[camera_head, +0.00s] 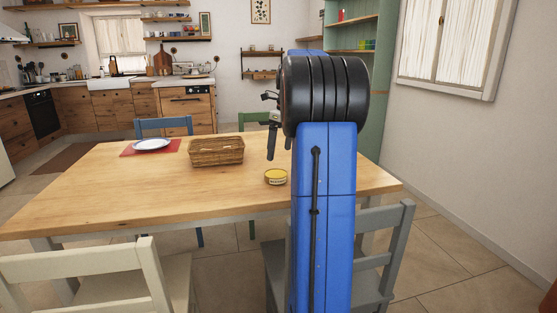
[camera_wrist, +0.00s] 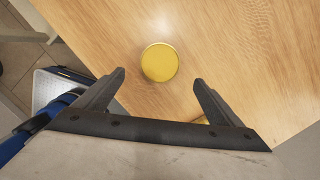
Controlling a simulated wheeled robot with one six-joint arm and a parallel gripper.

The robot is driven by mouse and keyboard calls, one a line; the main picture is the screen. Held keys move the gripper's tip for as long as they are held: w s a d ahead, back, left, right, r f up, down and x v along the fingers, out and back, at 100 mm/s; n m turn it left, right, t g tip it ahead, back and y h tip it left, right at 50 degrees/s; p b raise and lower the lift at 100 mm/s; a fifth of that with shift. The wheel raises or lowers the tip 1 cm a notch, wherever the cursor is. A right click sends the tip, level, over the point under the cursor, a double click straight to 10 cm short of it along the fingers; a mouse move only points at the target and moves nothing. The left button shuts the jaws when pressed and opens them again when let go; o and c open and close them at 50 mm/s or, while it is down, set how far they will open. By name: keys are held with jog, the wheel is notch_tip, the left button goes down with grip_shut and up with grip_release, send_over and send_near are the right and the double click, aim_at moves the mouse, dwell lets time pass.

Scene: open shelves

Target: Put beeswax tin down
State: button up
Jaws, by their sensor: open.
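The beeswax tin (camera_head: 276,177) is a low, round yellow tin with a dark label on its side. It sits upright on the wooden table (camera_head: 110,190), right of the wicker basket. In the wrist view its round yellow lid (camera_wrist: 160,62) shows just beyond and between the fingertips. My gripper (camera_wrist: 159,77) is open, with its two dark fingers spread apart and nothing between them. In the head view my gripper (camera_head: 271,140) is above the table behind the tin, partly hidden by my blue arm.
A wicker basket (camera_head: 216,151) and a white plate (camera_head: 152,144) on a red mat (camera_head: 130,152) stand on the table. Chairs surround it, including a cream one (camera_head: 80,265) and a grey one (camera_head: 375,260) in front. The left front tabletop is clear.

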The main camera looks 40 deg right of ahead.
jog(key=s+a+n, duration=0.3)
jog(key=a+n, duration=0.2)
jog(key=a, duration=0.4)
jog(key=s+a+n+t, duration=0.1)
jog(key=s+a+n, duration=0.4)
jog(key=a, duration=0.4)
jog(key=s+a+n, duration=0.2)
jog(key=a+n, duration=0.4)
jog(key=a, duration=0.3)
jog(key=s+a+f+n+t, duration=0.1)
jog(key=s+a+f+n, duration=0.5)
jog(key=s+a+n, duration=0.1)
jog(key=s+a+f+n+t, duration=0.1)
jog(key=s+a+f+n, duration=0.6)
jog(key=s+n, duration=0.3)
jog(key=shift+s+a+f, duration=0.15)
jog(key=shift+s+a, duration=0.05)
jog(key=shift+s, duration=0.25)
